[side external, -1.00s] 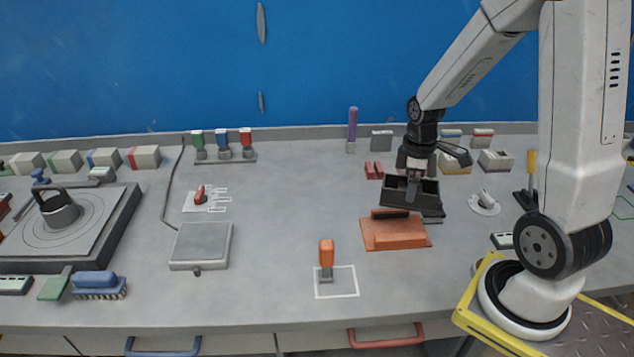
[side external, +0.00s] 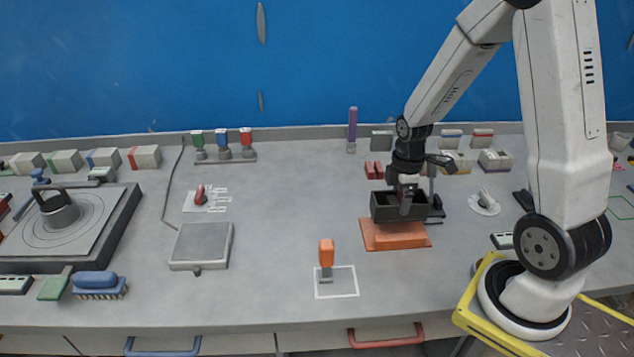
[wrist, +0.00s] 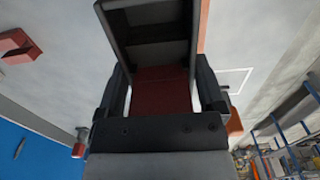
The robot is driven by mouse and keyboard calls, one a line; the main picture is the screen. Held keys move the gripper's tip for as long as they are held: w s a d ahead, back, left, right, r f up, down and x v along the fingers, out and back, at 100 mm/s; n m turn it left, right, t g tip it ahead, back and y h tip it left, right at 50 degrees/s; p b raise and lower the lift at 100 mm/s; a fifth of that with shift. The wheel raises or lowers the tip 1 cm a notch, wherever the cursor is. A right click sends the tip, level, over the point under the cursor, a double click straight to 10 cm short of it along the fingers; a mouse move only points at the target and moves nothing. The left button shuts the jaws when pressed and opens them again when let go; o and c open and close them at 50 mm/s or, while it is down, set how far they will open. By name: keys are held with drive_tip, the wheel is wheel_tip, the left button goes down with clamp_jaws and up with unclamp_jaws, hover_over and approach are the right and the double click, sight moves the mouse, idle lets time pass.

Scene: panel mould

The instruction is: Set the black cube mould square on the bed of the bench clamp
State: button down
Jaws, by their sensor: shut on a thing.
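The black cube mould (side external: 385,209) is an open-topped dark box with compartments. My gripper (side external: 407,208) is shut on it from above. In the side view, the mould is over the back part of the orange bench clamp (side external: 385,242) and looks roughly level. I cannot tell whether it touches the bed. The clamp's raised back bar is hidden by the mould. In the wrist view, the mould (wrist: 150,14) fills the top centre, and a dark red surface shows between the fingers of my gripper (wrist: 160,92).
A dark stand with a post (side external: 434,206) is close behind the mould on the right. Red blocks (side external: 374,170) lie behind. An orange-handled tool (side external: 326,256) stands in a white outline in front.

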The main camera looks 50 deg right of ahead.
sight(398, 212)
drive_tip(key=shift+f, duration=0.75)
drive_tip(key=shift+f, duration=1.75)
drive_tip(key=shift+f, duration=0.1)
unclamp_jaws()
drive_tip(key=shift+r, duration=6.1)
